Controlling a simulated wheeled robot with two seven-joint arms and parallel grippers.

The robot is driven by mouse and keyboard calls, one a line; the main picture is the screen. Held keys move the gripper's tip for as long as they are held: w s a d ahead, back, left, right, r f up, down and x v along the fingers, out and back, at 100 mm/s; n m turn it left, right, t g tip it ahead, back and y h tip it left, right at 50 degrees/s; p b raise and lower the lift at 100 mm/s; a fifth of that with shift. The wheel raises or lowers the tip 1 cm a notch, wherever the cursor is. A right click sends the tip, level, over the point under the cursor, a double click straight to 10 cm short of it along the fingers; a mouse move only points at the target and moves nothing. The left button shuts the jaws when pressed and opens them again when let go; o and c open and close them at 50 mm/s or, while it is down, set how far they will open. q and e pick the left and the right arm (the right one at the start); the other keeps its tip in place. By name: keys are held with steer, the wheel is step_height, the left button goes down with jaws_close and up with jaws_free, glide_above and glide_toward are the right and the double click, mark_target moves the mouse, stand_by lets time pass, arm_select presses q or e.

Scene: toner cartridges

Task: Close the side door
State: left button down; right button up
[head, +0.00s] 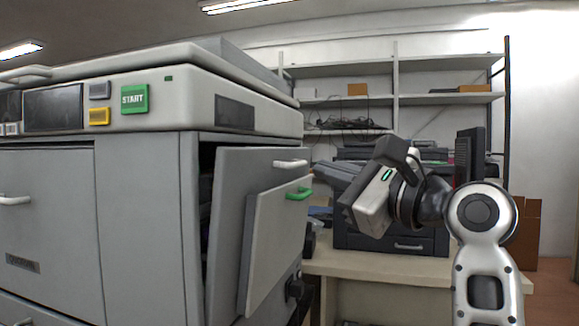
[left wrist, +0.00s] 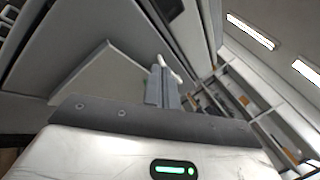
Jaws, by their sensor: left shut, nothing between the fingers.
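The copier's side door (head: 230,165) is a grey panel with a white handle (head: 290,163), standing ajar with a dark gap along its left edge. A smaller grey panel (head: 270,240) with a green handle (head: 298,193) stands tilted out in front of it. My left gripper (head: 346,208) is to the right of both panels, apart from them in the head view. Its fingers are together and empty; they also show in the left wrist view (left wrist: 163,88), with a white handle (left wrist: 170,68) and grey panels beyond. My right gripper is not in view.
The copier (head: 145,220) with its green START button (head: 134,99) fills the left. Behind my arm, a table (head: 380,264) bears a black printer (head: 400,238). Shelves (head: 345,65) stand at the back wall, and a cardboard box (head: 526,235) is at the right.

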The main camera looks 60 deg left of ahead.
arm_select(q)
steer(key=n+t, duration=0.2)
steer(key=n, duration=0.1)
steer(key=n+t+h, duration=0.1)
steer(key=n+t, duration=0.2)
glide_toward(274, 150)
steer(key=w+a, duration=0.3)
steer(key=a, duration=0.3)
steer(key=shift+s+a+r, duration=0.15)
steer(key=shift+s+a, duration=0.2)
steer(key=shift+a, duration=0.2)
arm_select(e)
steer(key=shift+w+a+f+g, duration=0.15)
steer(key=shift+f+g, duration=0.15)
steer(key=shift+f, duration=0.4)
arm_select(q)
steer(key=shift+s+a+r+n+h, duration=0.2)
steer(key=shift+s+a+n+h, duration=0.1)
steer(key=shift+s+a+n, duration=0.45)
steer(key=shift+w+a+m, duration=0.1)
steer(key=shift+w+m, duration=0.05)
steer(key=shift+m, duration=0.1)
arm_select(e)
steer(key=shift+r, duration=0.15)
